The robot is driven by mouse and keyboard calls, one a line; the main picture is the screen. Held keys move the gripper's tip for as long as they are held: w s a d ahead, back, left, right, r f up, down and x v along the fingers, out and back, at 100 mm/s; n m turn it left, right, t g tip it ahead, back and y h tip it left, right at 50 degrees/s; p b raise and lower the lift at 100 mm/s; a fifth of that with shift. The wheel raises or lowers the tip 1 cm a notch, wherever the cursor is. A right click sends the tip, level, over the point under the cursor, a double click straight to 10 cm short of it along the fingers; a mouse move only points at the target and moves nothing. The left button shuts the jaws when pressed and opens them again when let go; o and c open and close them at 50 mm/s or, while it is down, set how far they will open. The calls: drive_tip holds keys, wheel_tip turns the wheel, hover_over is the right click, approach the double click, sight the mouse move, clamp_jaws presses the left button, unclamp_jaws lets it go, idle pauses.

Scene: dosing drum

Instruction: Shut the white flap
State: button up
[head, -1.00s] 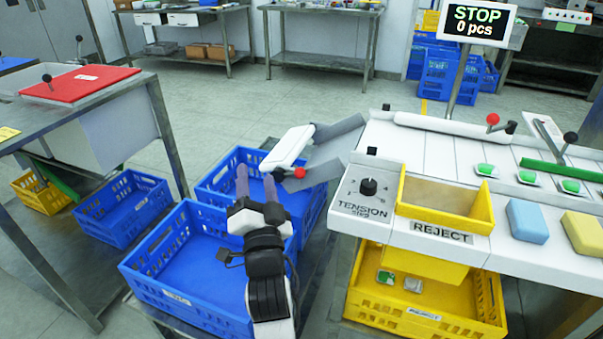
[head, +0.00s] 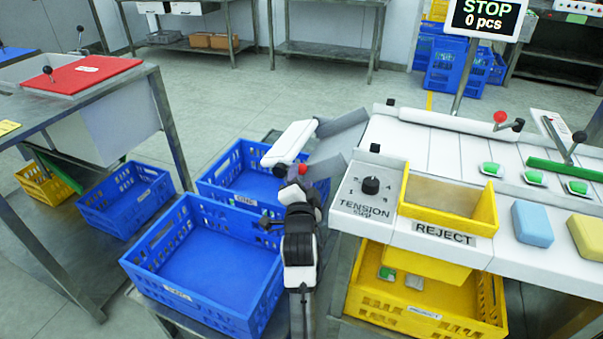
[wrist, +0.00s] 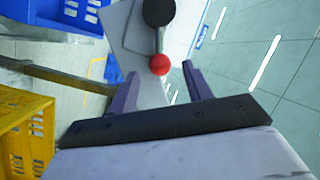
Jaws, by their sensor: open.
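The white flap (head: 290,143) is a tilted white panel at the end of a grey chute (head: 341,135), above the rear blue crate. A red knob (head: 302,169) sits at its near lower end. The red knob (wrist: 160,65) also shows in the wrist view, on a short rod from a black hub (wrist: 158,12). My gripper (wrist: 160,72) is open, with its purple fingers on either side of the knob in that picture. I cannot tell whether they touch it. In the head view my gripper (head: 298,182) is just below the knob, and the wrist partly hides the fingers.
Two blue crates (head: 150,262) stand below and left of my arm. The white machine with the tension dial (head: 370,186) and yellow reject bin (head: 450,220) is close on the right. A table with a red lid (head: 95,76) stands left. Open floor lies behind the flap.

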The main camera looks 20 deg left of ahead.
drive_tip(key=shift+x, duration=1.05)
clamp_jaws()
